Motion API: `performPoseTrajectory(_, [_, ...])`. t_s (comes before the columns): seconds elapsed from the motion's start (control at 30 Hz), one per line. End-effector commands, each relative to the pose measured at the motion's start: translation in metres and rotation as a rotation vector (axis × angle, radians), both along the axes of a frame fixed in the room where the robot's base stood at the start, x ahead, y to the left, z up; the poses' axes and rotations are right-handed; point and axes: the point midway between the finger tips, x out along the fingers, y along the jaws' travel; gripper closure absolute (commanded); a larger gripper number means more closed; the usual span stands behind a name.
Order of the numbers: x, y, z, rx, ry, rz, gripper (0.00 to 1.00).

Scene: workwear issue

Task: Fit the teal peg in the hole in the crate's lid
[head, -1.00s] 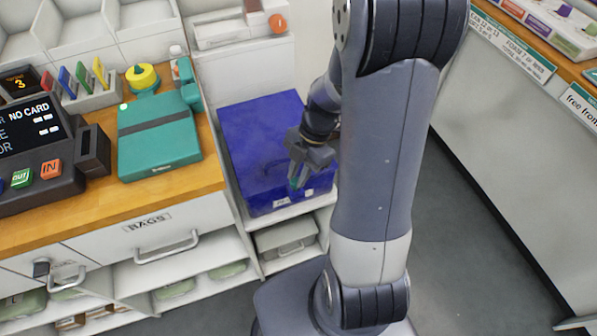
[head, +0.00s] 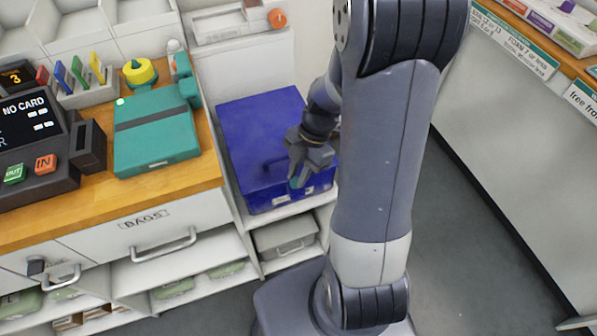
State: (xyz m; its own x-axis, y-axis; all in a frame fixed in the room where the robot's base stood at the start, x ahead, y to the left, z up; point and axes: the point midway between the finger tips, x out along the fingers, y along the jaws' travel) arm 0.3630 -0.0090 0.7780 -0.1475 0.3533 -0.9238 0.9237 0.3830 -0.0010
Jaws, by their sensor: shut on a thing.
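The blue crate (head: 258,125) stands on a low white shelf unit, its lid facing up. My gripper (head: 298,177) points down over the front right part of the lid. It is shut on the teal peg (head: 294,183), of which only a small part shows between and below the fingers. I cannot tell whether the peg's lower end touches the lid. The hole in the lid is not visible; my gripper and arm cover part of the lid.
A wooden counter left of the crate holds a teal case (head: 156,132), a card terminal (head: 40,145) and a yellow-topped teal thing (head: 139,73). A white ledge (head: 235,30) rises behind the crate. Grey floor (head: 465,215) is open on the right, before another counter.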

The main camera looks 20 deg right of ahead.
Motion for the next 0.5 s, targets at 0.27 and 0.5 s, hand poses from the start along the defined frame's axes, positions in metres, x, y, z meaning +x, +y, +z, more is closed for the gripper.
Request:
performPoseTrajectory(0.27, [0.0,0.0001,0.0001,0.0,0.0,0.0,1.0])
performPoseTrajectory(0.5, [0.0,0.0001,0.0001,0.0,0.0,0.0,0.62])
